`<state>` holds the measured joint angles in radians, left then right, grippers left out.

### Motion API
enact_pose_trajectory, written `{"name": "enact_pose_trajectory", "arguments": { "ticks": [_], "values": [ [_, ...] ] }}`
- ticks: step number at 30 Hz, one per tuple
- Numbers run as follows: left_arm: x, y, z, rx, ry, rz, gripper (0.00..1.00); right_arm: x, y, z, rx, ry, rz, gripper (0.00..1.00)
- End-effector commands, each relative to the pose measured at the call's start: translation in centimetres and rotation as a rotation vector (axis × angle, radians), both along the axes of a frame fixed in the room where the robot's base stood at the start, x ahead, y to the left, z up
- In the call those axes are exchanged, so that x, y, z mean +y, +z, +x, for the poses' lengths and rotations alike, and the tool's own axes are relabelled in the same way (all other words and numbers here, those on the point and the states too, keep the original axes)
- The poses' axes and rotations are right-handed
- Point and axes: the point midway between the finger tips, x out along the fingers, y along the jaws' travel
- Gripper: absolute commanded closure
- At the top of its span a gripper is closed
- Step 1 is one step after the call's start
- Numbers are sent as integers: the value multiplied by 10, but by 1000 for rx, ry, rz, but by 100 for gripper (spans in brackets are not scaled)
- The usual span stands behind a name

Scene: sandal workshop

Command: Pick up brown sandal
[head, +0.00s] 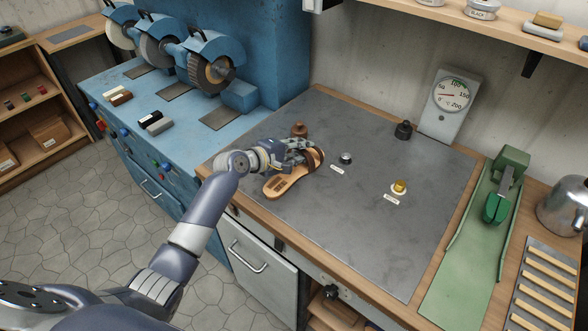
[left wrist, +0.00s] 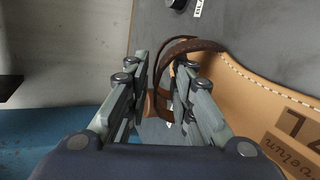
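The brown sandal (head: 280,187) lies on the grey mat of the bench, its tan sole facing up towards the near left. My left gripper (head: 308,150) is over its strap end and hides part of it. In the left wrist view the tan sole with stitching and stamped letters (left wrist: 245,82) is at right, and a dark brown strap (left wrist: 198,45) arches beside the fingers. The left gripper (left wrist: 163,72) has a gap between its fingers, with part of the strap showing in the gap. I cannot tell whether either finger touches it. My right gripper is out of view.
A brown knob-topped object (head: 299,130) stands behind my gripper. A small metal knob (head: 346,157), a brass piece (head: 399,187) and a black weight (head: 403,130) stand on the grey mat (head: 350,225). A gauge (head: 452,95) is at the back; a green tool (head: 497,205) stands right.

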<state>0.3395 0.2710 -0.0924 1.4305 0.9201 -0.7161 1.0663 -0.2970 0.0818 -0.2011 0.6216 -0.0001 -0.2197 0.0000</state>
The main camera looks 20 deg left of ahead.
Motion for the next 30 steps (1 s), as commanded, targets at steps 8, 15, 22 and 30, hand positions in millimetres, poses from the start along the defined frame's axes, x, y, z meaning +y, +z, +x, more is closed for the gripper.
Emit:
{"name": "enact_pose_trajectory", "arguments": {
  "ticks": [8,15,22,30],
  "values": [
    [0,1,0,0,1,-1,100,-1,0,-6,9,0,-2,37],
    [0,2,0,0,-1,-1,100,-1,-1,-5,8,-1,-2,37],
    [0,24,1,-7,0,0,100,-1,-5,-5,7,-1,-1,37],
    [-28,38,-33,-2,-4,-3,100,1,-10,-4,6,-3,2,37]
  ]
}}
